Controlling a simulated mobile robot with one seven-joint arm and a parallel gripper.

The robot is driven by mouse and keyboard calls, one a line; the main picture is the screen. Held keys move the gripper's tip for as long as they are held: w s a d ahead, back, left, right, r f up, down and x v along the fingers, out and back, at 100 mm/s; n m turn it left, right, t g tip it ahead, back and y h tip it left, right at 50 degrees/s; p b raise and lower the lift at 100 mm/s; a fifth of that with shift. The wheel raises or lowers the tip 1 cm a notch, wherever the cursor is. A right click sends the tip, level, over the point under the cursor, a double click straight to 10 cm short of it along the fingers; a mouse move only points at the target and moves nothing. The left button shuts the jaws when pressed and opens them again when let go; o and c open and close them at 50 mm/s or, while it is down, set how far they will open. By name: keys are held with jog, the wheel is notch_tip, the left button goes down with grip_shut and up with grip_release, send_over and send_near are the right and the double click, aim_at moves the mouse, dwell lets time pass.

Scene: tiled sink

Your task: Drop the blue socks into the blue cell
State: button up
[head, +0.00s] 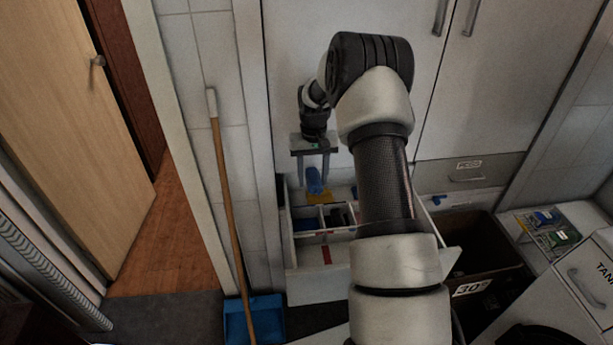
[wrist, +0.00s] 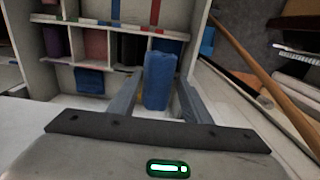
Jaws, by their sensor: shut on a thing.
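The blue socks, a rolled bundle (head: 314,181), hang upright between the fingers of my gripper (head: 314,172), above the open drawer. In the wrist view the blue socks (wrist: 159,82) fill the space between the two fingers of my gripper (wrist: 159,92), which is shut on them. The white drawer (head: 318,284) is split into cells by thin walls. In the wrist view a blue strip (wrist: 116,10) and a red strip (wrist: 155,12) mark cells at the top. Which cell is the blue one is not certain, and my arm hides the drawer's right part.
Other cells hold a pink bundle (wrist: 93,45), a dark bundle (wrist: 131,48) and a blue bundle (wrist: 89,80). A wooden-handled broom (head: 229,190) and blue dustpan (head: 254,318) stand left of the drawer. A dark bin (head: 483,247) is at the right.

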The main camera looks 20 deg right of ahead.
aim_at(313, 175)
notch_tip(313, 175, down, 6)
jog(key=b, duration=0.2)
jog(key=shift+r+b, duration=0.25)
jog(key=shift+b, duration=0.1)
jog(key=o, duration=1.1)
jog(key=shift+r, duration=0.15)
notch_tip(313, 175, up, 17)
jog(key=shift+r+p, duration=0.1)
jog(key=shift+p, duration=0.5)
jog(key=shift+r, duration=0.1)
